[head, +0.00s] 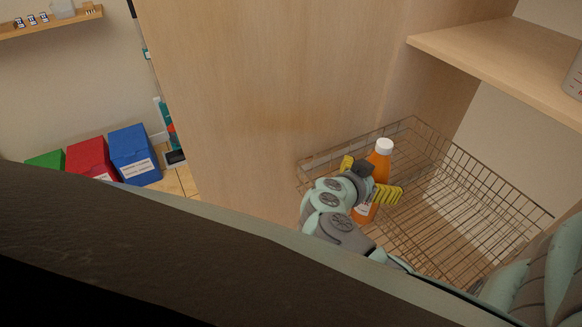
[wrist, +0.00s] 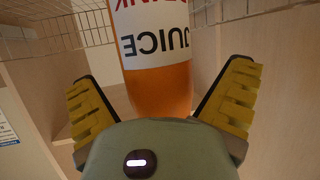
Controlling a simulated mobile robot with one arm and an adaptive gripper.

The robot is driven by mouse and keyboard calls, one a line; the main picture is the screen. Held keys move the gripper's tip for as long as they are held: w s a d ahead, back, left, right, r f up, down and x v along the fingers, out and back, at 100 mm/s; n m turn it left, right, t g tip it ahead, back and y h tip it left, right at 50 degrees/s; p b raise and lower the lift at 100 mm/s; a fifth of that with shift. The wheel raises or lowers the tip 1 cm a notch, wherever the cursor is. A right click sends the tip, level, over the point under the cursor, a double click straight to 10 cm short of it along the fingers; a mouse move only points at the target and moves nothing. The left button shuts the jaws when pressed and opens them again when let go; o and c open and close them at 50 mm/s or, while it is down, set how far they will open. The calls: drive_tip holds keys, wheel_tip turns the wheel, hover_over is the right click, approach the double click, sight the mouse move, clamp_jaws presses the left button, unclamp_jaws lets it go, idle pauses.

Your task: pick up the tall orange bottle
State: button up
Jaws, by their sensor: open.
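The tall orange bottle (head: 383,161) has a white cap and stands in a wire basket (head: 478,195) in the head view. In the wrist view the bottle (wrist: 158,88) fills the upper middle, with a white label reading "JUICE" upside down. My gripper (head: 372,181) is open at the bottle, with its yellow-padded fingers on either side of it. In the wrist view the fingers of my gripper (wrist: 162,98) show gaps to the bottle on both sides. My gripper and wrist hide part of the bottle's middle in the head view.
A wooden shelf (head: 500,65) juts out above the basket at the right. A tall wooden panel (head: 260,80) stands left of the basket. Blue (head: 133,153) and red (head: 90,158) boxes stand far left. The basket's right part is empty.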

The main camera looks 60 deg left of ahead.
drive_tip(key=shift+w+f, duration=0.2)
drive_tip(key=shift+w, duration=0.15)
drive_tip(key=shift+c, duration=0.3)
drive_tip(key=shift+r, duration=0.1)
drive_tip(key=c, duration=1.3)
